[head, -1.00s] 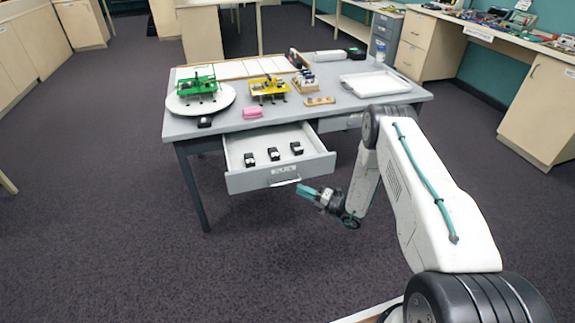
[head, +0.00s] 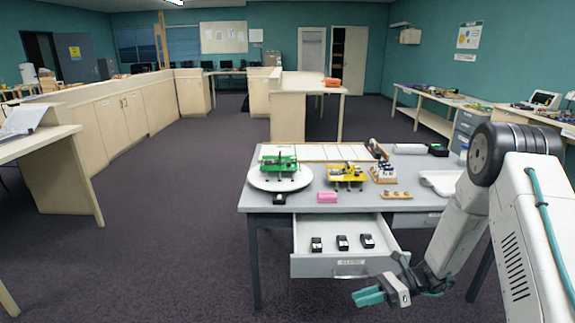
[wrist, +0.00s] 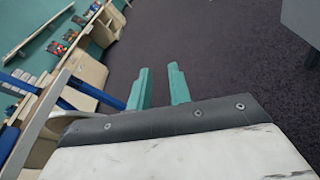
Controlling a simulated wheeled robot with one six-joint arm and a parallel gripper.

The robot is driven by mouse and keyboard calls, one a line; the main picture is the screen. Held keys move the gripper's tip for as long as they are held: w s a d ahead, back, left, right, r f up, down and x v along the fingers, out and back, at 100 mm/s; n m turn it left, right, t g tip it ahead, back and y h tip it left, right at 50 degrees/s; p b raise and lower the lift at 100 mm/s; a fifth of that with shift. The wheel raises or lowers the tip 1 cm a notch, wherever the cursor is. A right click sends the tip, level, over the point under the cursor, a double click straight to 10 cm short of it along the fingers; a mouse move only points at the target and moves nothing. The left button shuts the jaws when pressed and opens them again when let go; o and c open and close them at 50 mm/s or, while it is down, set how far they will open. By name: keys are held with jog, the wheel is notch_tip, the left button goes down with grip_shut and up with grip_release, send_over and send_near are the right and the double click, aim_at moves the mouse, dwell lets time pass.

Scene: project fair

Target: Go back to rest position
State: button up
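My gripper (head: 368,297) is at the lower right in the head view, in front of the open drawer's handle side and apart from it. Its teal fingers also show in the wrist view (wrist: 160,88), spread with a gap between them and nothing in the gap. The open drawer (head: 320,266) of the grey table (head: 225,205) holds small black blocks (head: 342,242).
A white tray (head: 440,183) is partly hidden behind my arm. A tan bench (head: 290,105) stands beyond the table. Cabinets (head: 120,120) run along the left. Dark carpet (head: 170,230) left of the table is clear.

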jog(key=s+d+r+n+t+h, duration=0.1)
jog(key=s+d+r+n+h, duration=0.2)
jog(key=s+r+n+h, duration=0.4)
jog(key=s+d+r+n+t+h, duration=0.2)
jog(key=s+r+n+h, duration=0.6)
jog(key=s+r+n, duration=0.6)
jog(key=shift+s+d+r, duration=0.4)
jog(key=shift+s+r, duration=3.35)
jog(key=shift+r, duration=1.65)
